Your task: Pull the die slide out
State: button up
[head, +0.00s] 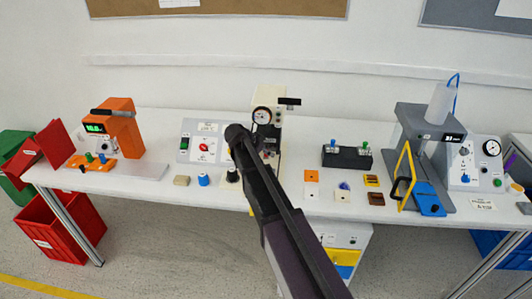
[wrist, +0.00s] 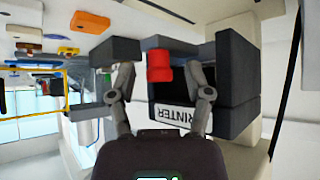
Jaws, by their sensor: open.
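In the wrist view, my gripper (wrist: 158,72) has its two fingers spread apart.
The white table (head: 140,184) also carries an orange device (head: 122,125), a grey panel with switches (head: 203,142), a black block with knobs (head: 346,157) and a grey press with a yellow frame (head: 425,150). Small loose blocks lie along the front. Red bins (head: 55,225) stand at left.

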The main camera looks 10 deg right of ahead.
grip_shut()
jog(key=s+a, duration=0.1)
jog(key=s, duration=0.3)
jog(key=s+a, duration=0.1)
jog(key=s, duration=0.3)
jog(key=s+a, duration=0.2)
jog(key=s, duration=0.2)
jog(key=shift+s, duration=0.15)
grip_release()
jog(key=shift+s, duration=0.1)
jog(key=shift+r, duration=0.1)
